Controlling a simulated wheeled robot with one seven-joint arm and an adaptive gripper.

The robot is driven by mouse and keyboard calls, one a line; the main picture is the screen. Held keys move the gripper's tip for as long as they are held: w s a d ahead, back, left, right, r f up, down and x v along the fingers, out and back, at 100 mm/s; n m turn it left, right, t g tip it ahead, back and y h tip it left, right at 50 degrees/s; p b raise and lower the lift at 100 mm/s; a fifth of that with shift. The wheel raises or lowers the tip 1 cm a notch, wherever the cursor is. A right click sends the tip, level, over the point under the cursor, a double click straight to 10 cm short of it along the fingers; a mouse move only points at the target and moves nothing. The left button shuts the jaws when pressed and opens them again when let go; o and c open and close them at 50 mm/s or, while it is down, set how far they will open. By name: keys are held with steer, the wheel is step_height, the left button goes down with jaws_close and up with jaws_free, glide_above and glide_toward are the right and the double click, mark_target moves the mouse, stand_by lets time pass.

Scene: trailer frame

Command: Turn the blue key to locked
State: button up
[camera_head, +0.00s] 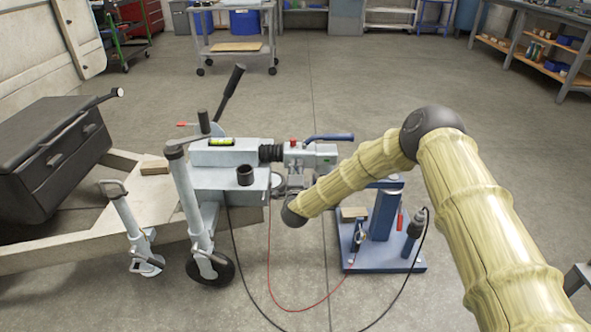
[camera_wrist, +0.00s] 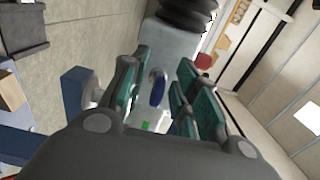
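The blue key (camera_wrist: 157,87) shows in the wrist view as a small rounded blue piece on the pale grey coupling head (camera_wrist: 168,48). My gripper (camera_wrist: 163,82) is open, with its green-padded fingers on either side of the key. Gaps show between the key and both pads. In the head view the coupling head (camera_head: 299,156) is at the front of the trailer drawbar, and my arm's end comes in close to it from the right. I cannot make out the key in the head view. A small green mark (camera_wrist: 146,125) lies just below the key in the wrist view.
A blue lever handle (camera_head: 330,137) and a red knob (camera_head: 293,142) stand on top of the coupling. A blue stand (camera_head: 383,222) is right of it, under my arm. Black and red cables loop over the floor. A jockey wheel (camera_head: 209,267) stands left.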

steer(key=s, duration=1.1)
steer(key=shift+s, duration=0.2)
steer(key=shift+f, duration=0.1)
steer(key=s+d+f+n+g+y, duration=0.1)
steer(key=s+d+f+n+g, duration=0.3)
steer(key=s+f, duration=0.55)
steer(key=s+d+f+n+g+y, duration=0.1)
steer(key=s+f+n+g+y, duration=0.15)
steer(key=s+f+n, duration=0.5)
steer(key=s+d+f+n+g+h, duration=0.1)
steer(key=s+d+f+g, duration=0.3)
steer(key=s, duration=0.6)
steer(key=s+d+f+n+g+h, duration=0.1)
steer(key=s+d+n+g, duration=0.1)
steer(key=s+d, duration=0.6)
steer(key=s+d+f+n+g+h, duration=0.1)
steer(key=s+d+f+g, duration=0.2)
steer(key=s, duration=0.9)
steer(key=s+d+r+n+g, duration=0.2)
steer(key=s+d+r+g, duration=0.15)
steer(key=s, duration=0.55)
step_height(320, 180, up, 28)
steer(key=t+p, duration=0.1)
steer(key=p, duration=2.8)
steer(key=shift+w+d, duration=0.15)
steer(key=shift+w, duration=0.15)
